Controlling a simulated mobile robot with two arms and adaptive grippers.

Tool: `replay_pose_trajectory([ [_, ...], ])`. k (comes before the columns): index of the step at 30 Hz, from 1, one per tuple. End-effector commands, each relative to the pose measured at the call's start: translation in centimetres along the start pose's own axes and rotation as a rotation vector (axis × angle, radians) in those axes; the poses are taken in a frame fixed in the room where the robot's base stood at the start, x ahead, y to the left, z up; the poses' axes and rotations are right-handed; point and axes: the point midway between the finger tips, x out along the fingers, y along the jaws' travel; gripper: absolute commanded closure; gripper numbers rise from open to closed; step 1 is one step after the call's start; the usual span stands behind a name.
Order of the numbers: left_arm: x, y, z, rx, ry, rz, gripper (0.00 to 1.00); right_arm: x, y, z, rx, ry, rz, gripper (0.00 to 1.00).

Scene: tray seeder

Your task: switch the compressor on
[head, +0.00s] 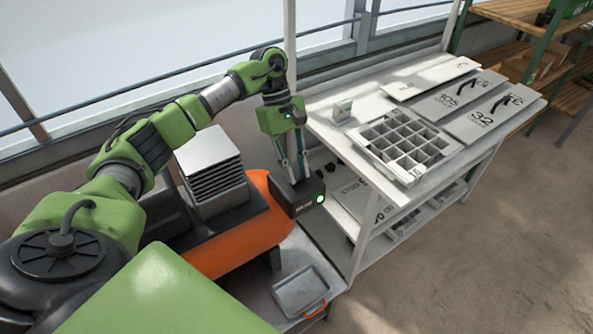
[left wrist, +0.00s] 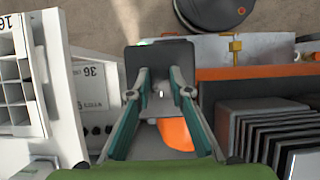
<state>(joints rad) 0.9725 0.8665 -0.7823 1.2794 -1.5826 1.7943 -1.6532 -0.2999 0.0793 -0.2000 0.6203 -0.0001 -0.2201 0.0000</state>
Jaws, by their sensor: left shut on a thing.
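The compressor has an orange tank (head: 260,215) with a grey finned block (head: 213,170) on top; its orange tank also shows in the left wrist view (left wrist: 178,135). A dark switch box (head: 292,199) sits at the tank's right end, with a round green light on its front. The box also shows in the left wrist view (left wrist: 160,58). My left gripper (head: 299,176) points down at the box, its two long fingers shut on it. The left wrist view shows the fingers on both sides; the exact contact is partly hidden. My right gripper is not in view.
A white bench (head: 375,192) on the right holds a seed tray (head: 417,178), a small box (head: 342,110) and flat plates (head: 482,118). A grey pan (head: 300,290) lies below the compressor. Wooden shelves (head: 530,45) stand at back right. The floor at right is clear.

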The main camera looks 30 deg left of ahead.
Motion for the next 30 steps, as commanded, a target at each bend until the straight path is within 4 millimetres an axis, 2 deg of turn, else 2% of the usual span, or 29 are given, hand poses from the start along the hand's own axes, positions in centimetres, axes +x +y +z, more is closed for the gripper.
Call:
replay_pose_trajectory([
  [2, 0.0, 0.0, 0.0, 0.0, 0.0, 0.0, 1.0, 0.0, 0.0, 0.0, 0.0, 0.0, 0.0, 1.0],
  [3, 0.0, 0.0, 0.0, 0.0, 0.0, 0.0, 0.7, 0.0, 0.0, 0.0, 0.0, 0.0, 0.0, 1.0],
  [4, 0.0, 0.0, 0.0, 0.0, 0.0, 0.0, 0.64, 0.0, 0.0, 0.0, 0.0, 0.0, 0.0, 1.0],
  [14, -0.1, 0.0, 0.0, 0.0, 0.001, 0.001, 0.64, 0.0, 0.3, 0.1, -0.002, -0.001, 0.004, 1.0],
  [17, -0.7, 0.1, 0.0, 0.0, 0.002, 0.002, 0.64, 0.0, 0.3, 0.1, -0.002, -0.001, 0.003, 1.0],
  [20, -2.1, 0.1, -0.1, -0.001, 0.003, 0.004, 0.64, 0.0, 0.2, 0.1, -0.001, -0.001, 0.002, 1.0],
  [30, -9.2, 0.1, 0.0, 0.0, 0.002, 0.005, 0.64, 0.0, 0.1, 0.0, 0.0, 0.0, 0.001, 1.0],
])
